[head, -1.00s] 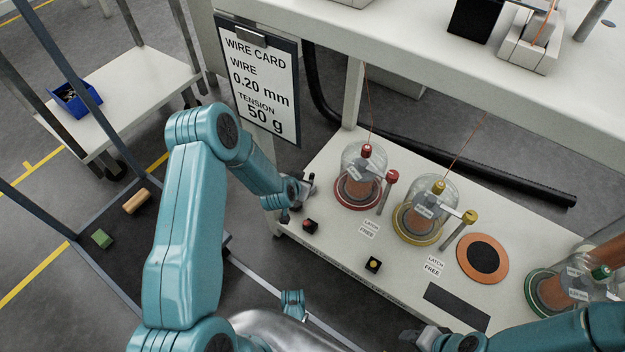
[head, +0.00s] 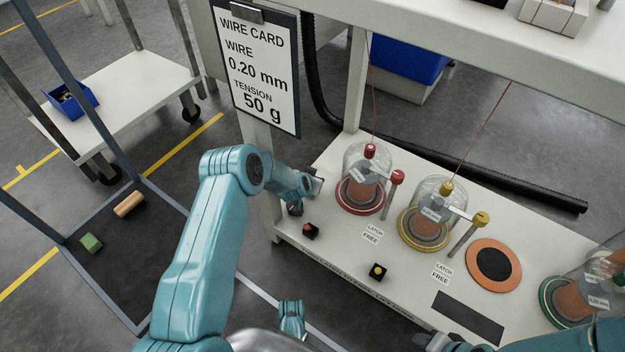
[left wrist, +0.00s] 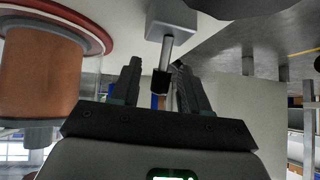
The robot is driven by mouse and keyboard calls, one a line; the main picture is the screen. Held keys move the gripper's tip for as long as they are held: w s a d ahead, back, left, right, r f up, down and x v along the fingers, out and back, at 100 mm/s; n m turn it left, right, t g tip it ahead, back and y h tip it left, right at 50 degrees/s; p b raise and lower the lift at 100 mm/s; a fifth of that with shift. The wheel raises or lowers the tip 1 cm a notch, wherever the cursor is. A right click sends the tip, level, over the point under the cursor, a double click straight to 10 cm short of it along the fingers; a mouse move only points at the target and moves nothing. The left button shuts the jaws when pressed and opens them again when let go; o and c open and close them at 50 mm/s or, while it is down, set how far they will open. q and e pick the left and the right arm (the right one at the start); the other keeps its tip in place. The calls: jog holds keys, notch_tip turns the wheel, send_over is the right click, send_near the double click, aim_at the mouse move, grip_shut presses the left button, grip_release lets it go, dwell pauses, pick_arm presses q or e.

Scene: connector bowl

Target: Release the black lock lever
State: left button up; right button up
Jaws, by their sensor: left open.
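The black lock lever (left wrist: 161,82) shows in the left wrist view as a black tip on a short metal rod. The rod comes out of a grey block (left wrist: 171,18). My left gripper (left wrist: 160,78) is open, with one finger on each side of the black tip and a gap to both. In the head view my left gripper (head: 307,196) is at the left end of the white bench, left of the red-based spool jar (head: 360,190). The lever is hidden there behind the gripper. My right gripper (head: 432,342) is partly cut off at the bottom edge.
A yellow button box (head: 377,271), a yellow-based jar (head: 425,228) and an orange disc (head: 494,265) are further right. The wire card (head: 258,70) hangs behind the gripper.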

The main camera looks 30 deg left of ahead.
pick_arm(q)
grip_shut()
jog(key=shift+s+a+f+t+b, duration=0.15)
jog(key=shift+s+t+b, duration=0.15)
jog(key=shift+t+b, duration=0.35)
jog(key=shift+s+r+t, duration=0.2)
jog(key=shift+s+t, duration=0.05)
jog(key=shift+t, duration=0.55)
jog(key=shift+s+r+t, duration=0.15)
jog(key=shift+s+t, duration=0.1)
jog(key=shift+t, duration=0.5)
grip_release()
jog(key=shift+w, duration=0.15)
